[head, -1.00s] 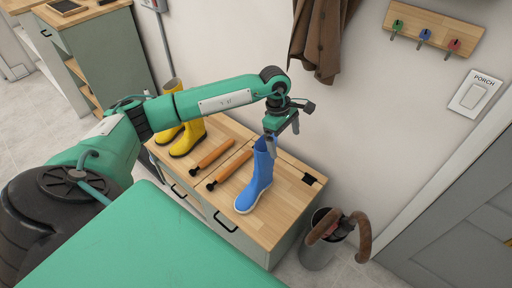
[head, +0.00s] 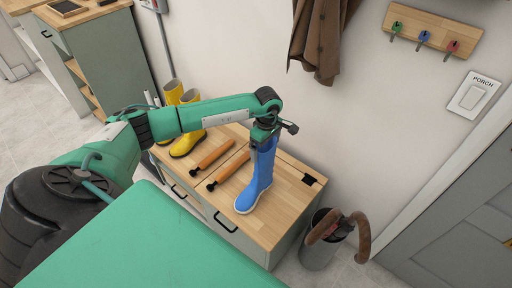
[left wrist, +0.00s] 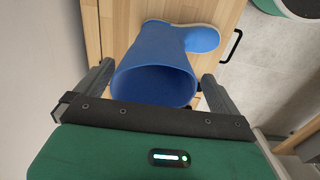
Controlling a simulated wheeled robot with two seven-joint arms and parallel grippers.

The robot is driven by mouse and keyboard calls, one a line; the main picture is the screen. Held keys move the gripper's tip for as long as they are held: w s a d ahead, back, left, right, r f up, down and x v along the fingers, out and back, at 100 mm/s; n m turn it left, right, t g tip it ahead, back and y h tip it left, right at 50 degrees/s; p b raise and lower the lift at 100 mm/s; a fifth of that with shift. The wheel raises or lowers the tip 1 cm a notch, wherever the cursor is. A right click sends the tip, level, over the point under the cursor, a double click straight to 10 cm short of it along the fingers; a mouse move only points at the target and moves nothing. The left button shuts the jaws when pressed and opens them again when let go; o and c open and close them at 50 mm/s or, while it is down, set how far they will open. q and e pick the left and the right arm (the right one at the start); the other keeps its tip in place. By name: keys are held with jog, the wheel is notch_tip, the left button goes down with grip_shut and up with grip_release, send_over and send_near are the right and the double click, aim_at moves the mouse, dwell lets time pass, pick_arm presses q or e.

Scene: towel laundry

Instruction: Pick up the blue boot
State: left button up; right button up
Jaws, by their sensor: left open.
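The blue boot (head: 257,180) stands upright on the wooden bench top, its toe toward the front edge. In the left wrist view the boot (left wrist: 158,68) shows its open top between my two fingers. My left gripper (head: 266,142) is directly over the boot's top in the head view. In the left wrist view the left gripper (left wrist: 155,92) is open, with one finger on each side of the boot shaft. I cannot tell whether the fingers touch it. My right gripper is not in view.
Two orange-brown wooden rods (head: 229,168) lie on the bench (head: 282,208) left of the boot. Yellow boots (head: 187,143) stand behind my left arm. A grey bin (head: 318,252) stands on the floor at the right. A brown coat (head: 318,40) hangs above.

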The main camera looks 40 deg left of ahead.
pick_arm(q)
notch_tip(320, 180, down, 3)
jog(key=shift+w+a+f, duration=0.1)
jog(key=shift+a+f, duration=0.05)
jog(key=shift+f, duration=0.05)
jog(key=c, duration=1.5)
jog(key=shift+o, duration=0.2)
jog(key=shift+r, duration=0.1)
